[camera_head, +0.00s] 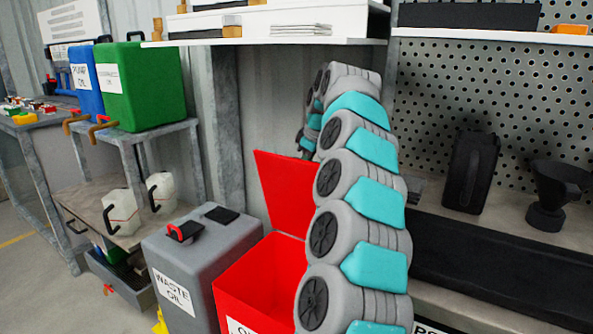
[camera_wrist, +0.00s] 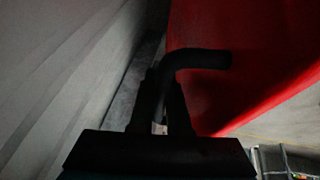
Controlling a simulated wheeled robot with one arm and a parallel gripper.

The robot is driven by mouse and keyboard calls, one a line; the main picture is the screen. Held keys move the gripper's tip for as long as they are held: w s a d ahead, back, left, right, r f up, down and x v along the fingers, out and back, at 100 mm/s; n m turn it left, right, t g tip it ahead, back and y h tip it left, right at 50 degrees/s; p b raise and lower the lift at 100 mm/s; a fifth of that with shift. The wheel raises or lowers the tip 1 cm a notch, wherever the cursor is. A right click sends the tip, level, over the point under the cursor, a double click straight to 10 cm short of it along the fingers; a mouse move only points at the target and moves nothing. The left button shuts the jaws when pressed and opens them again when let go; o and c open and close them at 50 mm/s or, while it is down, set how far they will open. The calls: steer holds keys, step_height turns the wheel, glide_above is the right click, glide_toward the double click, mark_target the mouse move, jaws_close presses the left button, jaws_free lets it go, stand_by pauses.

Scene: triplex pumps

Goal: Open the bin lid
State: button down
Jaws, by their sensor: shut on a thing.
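The red bin (camera_head: 255,283) stands at the lower middle of the head view, with its inside showing. Its red lid (camera_head: 280,190) is raised and stands steeply tilted at the back of the bin. In the wrist view the lid (camera_wrist: 240,85) fills the upper right, with a bent black handle (camera_wrist: 200,58) on it. My gripper (camera_wrist: 162,95) is shut on this handle, whose near end is between the dark fingers.
The grey waste oil bin (camera_head: 207,258) stands close on the left. A shelf (camera_head: 270,41) with white boxes is above the lid. A grey bench with a black funnel (camera_head: 555,190) is at right. Green and blue cans (camera_head: 140,85) stand on a rack at left.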

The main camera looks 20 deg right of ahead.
steer(key=shift+w+d, duration=0.1)
steer(key=shift+d, duration=0.05)
steer(key=c, duration=1.2)
jaws_free()
steer(key=shift+o, duration=0.2)
